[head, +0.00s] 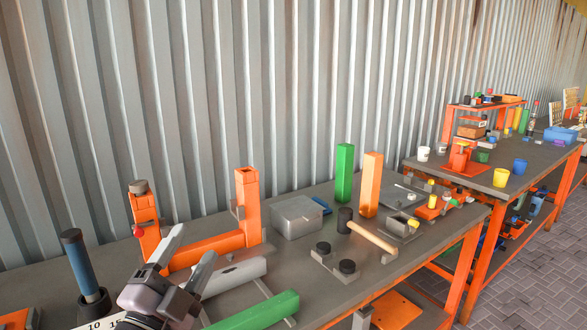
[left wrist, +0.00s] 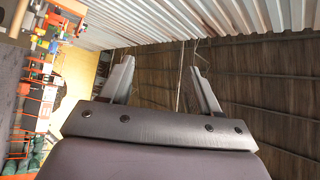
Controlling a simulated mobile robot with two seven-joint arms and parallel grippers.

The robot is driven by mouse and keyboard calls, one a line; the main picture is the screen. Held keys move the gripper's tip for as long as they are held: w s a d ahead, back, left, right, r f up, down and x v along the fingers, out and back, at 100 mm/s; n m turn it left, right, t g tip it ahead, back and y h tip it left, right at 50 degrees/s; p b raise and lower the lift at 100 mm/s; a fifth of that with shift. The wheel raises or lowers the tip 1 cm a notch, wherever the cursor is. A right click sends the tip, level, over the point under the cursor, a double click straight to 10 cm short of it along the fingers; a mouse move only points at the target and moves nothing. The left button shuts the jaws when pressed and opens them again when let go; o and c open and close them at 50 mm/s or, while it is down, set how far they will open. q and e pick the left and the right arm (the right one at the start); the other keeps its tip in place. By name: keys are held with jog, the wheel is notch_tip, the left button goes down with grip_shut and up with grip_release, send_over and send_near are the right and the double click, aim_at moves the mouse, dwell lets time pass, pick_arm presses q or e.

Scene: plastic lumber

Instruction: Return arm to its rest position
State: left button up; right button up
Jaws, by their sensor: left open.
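My left gripper (head: 186,254) comes in at the bottom left of the head view, over the front of the workbench. Its two grey fingers are spread and nothing is between them. In the left wrist view its fingers (left wrist: 158,85) also stand apart and empty, with the corrugated wall and dark roof beyond. Just past it in the head view is an orange frame (head: 205,250) with upright ends. My right gripper is in neither view.
The grey bench (head: 340,284) carries a grey box (head: 297,217), a mallet (head: 370,236), and upright green (head: 344,172) and orange (head: 371,185) blocks. A corrugated wall (head: 210,100) runs behind. More benches stand at the right.

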pick_arm(q)
jog(key=s+a+f+n+g+y, duration=0.3)
jog(key=a+f+n+g+y, duration=0.15)
jog(key=f, duration=0.35)
jog(key=s+a+f+n+g+y, duration=0.35)
jog(key=f+n, duration=0.25)
jog(key=f, duration=0.2)
jog(key=s+f+n+g+h, duration=0.1)
jog(key=s+f+n+g, duration=0.1)
jog(key=s+f+g, duration=0.6)
jog(key=s+f+n+g+h, duration=0.15)
jog(key=s+f, duration=0.25)
jog(key=s, duration=0.8)
jog(key=w+d+f+t+b, duration=0.1)
jog(key=w+f+t+b, duration=0.1)
jog(key=f, duration=0.4)
jog(key=w+d+f+t+h+b, duration=0.1)
jog(key=w+d+f+t+b, duration=0.1)
jog(key=w+f+t, duration=0.2)
notch_tip(320, 180, down, 3)
jog(key=shift+w+d+f+m, duration=0.1)
jog(key=shift+w+d+m, duration=0.05)
jog(key=shift+d+m, duration=0.15)
jog(key=shift+a+t+h, duration=0.1)
jog(key=shift+t+h, duration=0.15)
